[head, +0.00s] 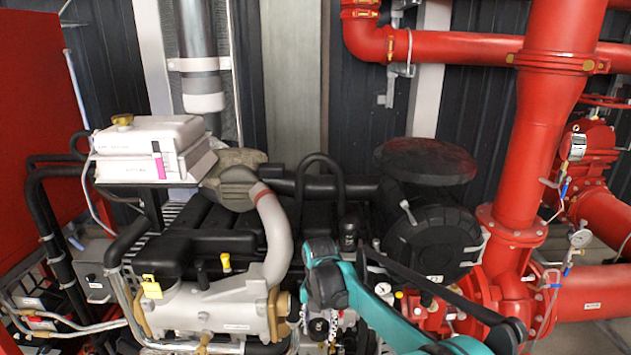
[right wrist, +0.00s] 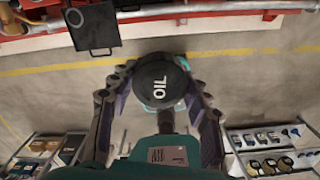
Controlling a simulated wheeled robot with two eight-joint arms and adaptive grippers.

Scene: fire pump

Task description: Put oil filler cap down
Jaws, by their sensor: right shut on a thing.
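The oil filler cap (right wrist: 160,82) is a round black cap with white "OIL" lettering. In the right wrist view it sits between the two fingers of my right gripper (right wrist: 158,68), which is shut on it. The cap appears held clear of the floor. In the head view my teal right wrist (head: 325,275) is in front of the engine, at lower centre. I cannot clearly make out the fingers or the cap there. My left gripper is not in view.
The engine (head: 215,305) with its pale pipe fills the lower middle. A white tank (head: 150,140) stands at left, a black round housing (head: 430,240) right of centre, and red piping (head: 545,120) at right. The wrist view shows bare floor (right wrist: 260,85) and stocked shelves (right wrist: 275,140).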

